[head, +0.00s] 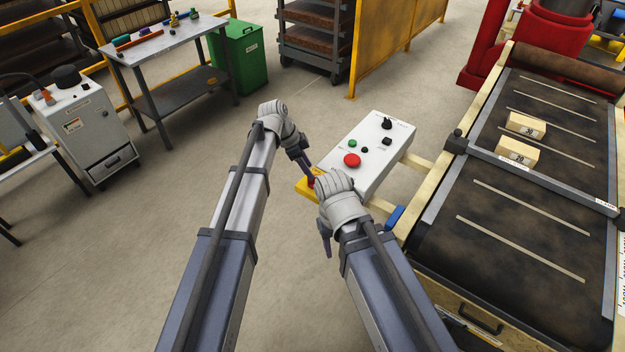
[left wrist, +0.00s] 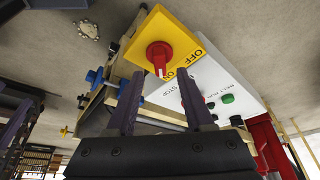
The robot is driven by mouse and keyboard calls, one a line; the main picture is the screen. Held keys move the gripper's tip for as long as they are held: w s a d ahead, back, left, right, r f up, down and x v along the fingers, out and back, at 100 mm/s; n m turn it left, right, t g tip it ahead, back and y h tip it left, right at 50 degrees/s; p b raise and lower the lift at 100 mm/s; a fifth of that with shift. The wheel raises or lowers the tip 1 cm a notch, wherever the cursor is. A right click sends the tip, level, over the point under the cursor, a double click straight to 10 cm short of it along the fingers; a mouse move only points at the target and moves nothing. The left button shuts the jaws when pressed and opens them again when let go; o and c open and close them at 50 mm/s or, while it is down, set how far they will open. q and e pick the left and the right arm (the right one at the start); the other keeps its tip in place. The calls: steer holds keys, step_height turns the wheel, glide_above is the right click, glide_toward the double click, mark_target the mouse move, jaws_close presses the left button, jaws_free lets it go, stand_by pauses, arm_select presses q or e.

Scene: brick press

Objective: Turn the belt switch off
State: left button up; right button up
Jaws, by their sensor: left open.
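The belt switch is a red rotary knob (left wrist: 159,55) on a yellow plate (left wrist: 150,29) at the near end of the control box. In the left wrist view its white-marked end points toward the ON label, with OFF to one side. My left gripper (left wrist: 161,106) is open and empty, its two fingers below the knob in that view and apart from it. In the head view my left gripper (head: 307,172) is beside the yellow plate (head: 305,188), partly covering the knob. My right gripper (head: 326,243) hangs near the box's near end; its jaw opening does not show.
The white control box (head: 377,160) carries a red stop button (head: 352,160), green and black buttons and a black knob. The conveyor belt (head: 500,255) with two cream bricks (head: 517,152) stands to the right. My right arm is close beside the left gripper.

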arm_select(q)
steer(key=b+x, duration=0.3)
steer(key=x, duration=0.1)
steer(key=shift+f, duration=0.2)
steer(key=shift+c, duration=0.2)
jaws_close()
